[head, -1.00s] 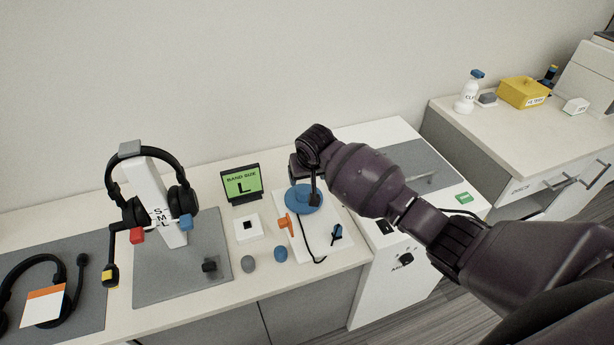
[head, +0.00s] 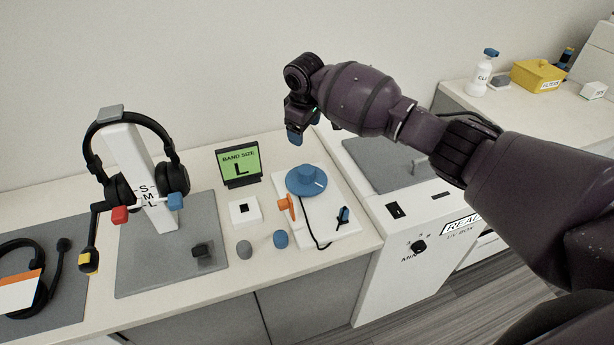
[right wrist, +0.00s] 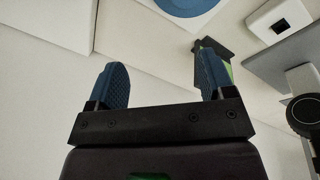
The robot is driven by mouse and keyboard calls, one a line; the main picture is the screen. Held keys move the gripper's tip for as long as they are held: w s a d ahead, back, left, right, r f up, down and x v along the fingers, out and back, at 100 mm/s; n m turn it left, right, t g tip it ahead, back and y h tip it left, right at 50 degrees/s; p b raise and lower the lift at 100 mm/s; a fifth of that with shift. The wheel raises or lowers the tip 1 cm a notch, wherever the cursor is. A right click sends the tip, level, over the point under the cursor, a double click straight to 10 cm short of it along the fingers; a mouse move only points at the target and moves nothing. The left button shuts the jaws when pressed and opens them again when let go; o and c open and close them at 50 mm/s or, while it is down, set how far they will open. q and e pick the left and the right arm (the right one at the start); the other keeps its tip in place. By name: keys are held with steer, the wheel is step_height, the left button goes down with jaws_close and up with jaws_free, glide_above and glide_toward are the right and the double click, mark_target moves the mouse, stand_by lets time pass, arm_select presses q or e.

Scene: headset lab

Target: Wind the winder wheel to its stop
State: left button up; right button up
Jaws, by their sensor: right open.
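The blue winder wheel (head: 306,181) lies flat on a white base plate (head: 335,222) on the bench, with a raised hub on top. An orange part (head: 287,207) stands at its left side, and a black cable runs over the plate to a small blue-and-black part (head: 344,215). My right gripper (head: 296,136) is raised above and behind the wheel, apart from it. In the right wrist view its two blue fingertips (right wrist: 162,85) are spread with nothing between them; part of the wheel (right wrist: 186,3) shows at the top edge. My left gripper is not in view.
A band size sign (head: 239,165) reading L stands left of the wheel. A headset (head: 137,160) hangs on a white stand on a grey mat (head: 135,277). Grey and blue knobs (head: 280,239) lie in front. A white box (head: 395,215) with a dial stands to the right.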

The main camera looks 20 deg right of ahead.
mark_target(308, 169)
steer(key=s+n, duration=0.1)
steer(key=n, duration=0.1)
steer(key=s+f+n+g, duration=0.1)
steer(key=n, duration=0.1)
steer(key=n+g, duration=0.1)
steer(key=n, duration=0.1)
steer(key=shift+s+d+f+y, duration=0.1)
steer(key=shift+s+f+y, duration=0.2)
steer(key=shift+s+f, duration=0.1)
step_height(308, 169, down, 9)
steer(key=shift+f+b, duration=0.1)
steer(key=shift+b, duration=0.55)
steer(key=shift+f+n, duration=0.3)
steer(key=shift+f, duration=0.4)
steer(key=c, duration=0.9)
